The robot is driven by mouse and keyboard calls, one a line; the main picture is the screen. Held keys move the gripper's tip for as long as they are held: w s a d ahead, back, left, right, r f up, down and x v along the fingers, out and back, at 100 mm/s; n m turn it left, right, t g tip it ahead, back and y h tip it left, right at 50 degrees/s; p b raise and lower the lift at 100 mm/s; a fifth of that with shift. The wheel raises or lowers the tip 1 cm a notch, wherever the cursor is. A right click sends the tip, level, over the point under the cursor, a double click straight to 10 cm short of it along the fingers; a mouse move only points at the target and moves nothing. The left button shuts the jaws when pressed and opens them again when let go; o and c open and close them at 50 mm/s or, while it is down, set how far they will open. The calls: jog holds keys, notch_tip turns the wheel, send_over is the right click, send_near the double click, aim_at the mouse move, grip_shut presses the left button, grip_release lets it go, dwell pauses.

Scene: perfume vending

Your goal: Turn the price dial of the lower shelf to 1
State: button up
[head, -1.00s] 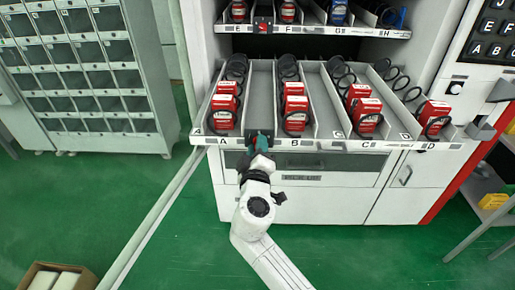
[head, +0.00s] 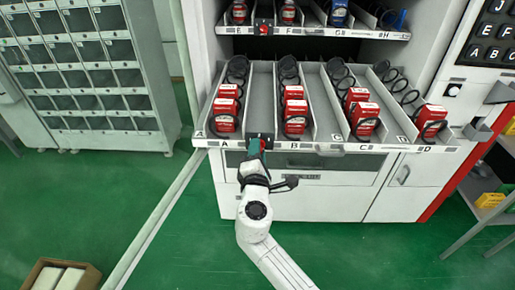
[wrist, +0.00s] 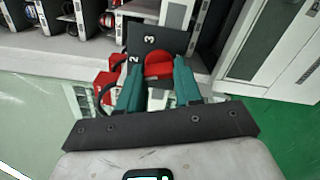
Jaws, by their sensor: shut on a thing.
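The lower shelf (head: 340,146) is pulled forward and carries letters A to D on its front edge. Its price dial shows in the wrist view as a dark plate (wrist: 170,38) marked 3 and 2, with a red knob (wrist: 158,62). My gripper (wrist: 157,80) has its green fingers either side of the red knob and is shut on it. The plate and the knob appear rolled in the wrist view; the knob's exact setting cannot be told. In the head view my gripper (head: 256,148) meets the shelf front between A and B, largely hiding the dial.
Red boxes (head: 295,116) and black coils stand in the lower shelf's lanes. The upper shelf (head: 310,31) has its own red dial (head: 264,26). A grey cabinet (head: 90,75) stands left. A box (head: 62,275) sits on the green floor, lower left.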

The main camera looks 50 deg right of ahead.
jog(key=shift+s+f+n+p, duration=0.1)
jog(key=shift+n+p, duration=0.8)
jog(key=shift+n, duration=1.05)
jog(key=shift+f+n+p, duration=0.1)
jog(key=shift+n+p, duration=0.8)
jog(key=shift+n, duration=1.05)
jog(key=o, duration=1)
jog(key=shift+o, duration=0.2)
jog(key=b+v, duration=0.1)
jog(key=v, duration=0.9)
jog(key=shift+s+a, duration=0.25)
jog(key=shift+a, duration=0.05)
